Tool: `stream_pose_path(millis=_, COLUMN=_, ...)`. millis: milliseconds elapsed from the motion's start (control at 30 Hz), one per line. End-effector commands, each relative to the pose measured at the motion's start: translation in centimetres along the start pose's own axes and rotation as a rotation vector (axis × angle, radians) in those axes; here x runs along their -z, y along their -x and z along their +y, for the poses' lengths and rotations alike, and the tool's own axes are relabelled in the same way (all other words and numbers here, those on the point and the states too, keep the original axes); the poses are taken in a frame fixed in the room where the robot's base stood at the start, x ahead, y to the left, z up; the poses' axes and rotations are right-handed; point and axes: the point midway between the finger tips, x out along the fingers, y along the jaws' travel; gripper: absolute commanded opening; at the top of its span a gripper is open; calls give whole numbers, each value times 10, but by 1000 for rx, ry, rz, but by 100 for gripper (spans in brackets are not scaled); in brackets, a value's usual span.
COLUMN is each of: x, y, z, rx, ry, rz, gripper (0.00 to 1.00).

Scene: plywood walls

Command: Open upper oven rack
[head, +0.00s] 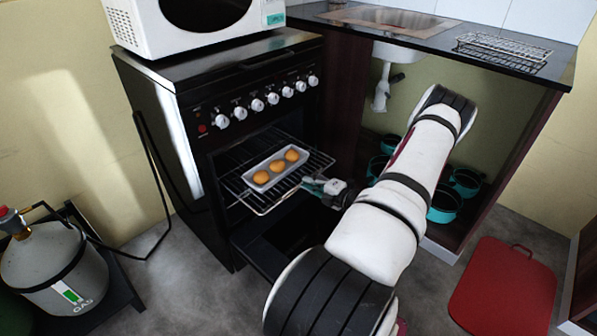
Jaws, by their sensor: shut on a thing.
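The black oven (175,120) stands at the left, its front open, with several white knobs above the opening. The upper oven rack (235,195) is a wire rack, and its front part sticks out of the oven. A white tray (264,187) with three round orange-brown items lies on it. My gripper (308,182) is at the right part of the rack's front edge and is shut on the rack there. My arm hides part of the view right of the oven.
A white microwave (240,30) stands on the oven. To the right, a counter with a sink (390,22) and a wire dish rack (502,52) spans an open cabinet with teal pots (445,205). A gas cylinder (45,268) stands left; a red board (503,288) lies right.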

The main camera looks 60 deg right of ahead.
Motion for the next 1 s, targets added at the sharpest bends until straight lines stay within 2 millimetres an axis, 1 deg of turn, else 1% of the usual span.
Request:
stream_pose_path(millis=33, x=0, y=7, z=-1, rx=1, ry=-1, rz=-1, gripper=0)
stream_pose_path(millis=200, x=0, y=18, z=-3, rx=-1, ry=-1, rz=0, gripper=0)
stream_pose_path(millis=333, x=0, y=21, z=-4, rx=0, ry=0, rz=1, gripper=0)
stream_pose_path(millis=633, x=0, y=21, z=-5, rx=1, ry=0, rz=1, gripper=0)
stream_pose_path(millis=700, x=0, y=21, z=-5, rx=1, ry=0, rz=1, gripper=17)
stream_pose_path(millis=733, x=0, y=21, z=-5, rx=1, ry=0, rz=1, gripper=24)
stream_pose_path(millis=767, x=0, y=21, z=-5, rx=1, ry=0, rz=1, gripper=26)
stream_pose_path(millis=1000, x=0, y=21, z=-4, rx=0, ry=0, rz=0, gripper=26)
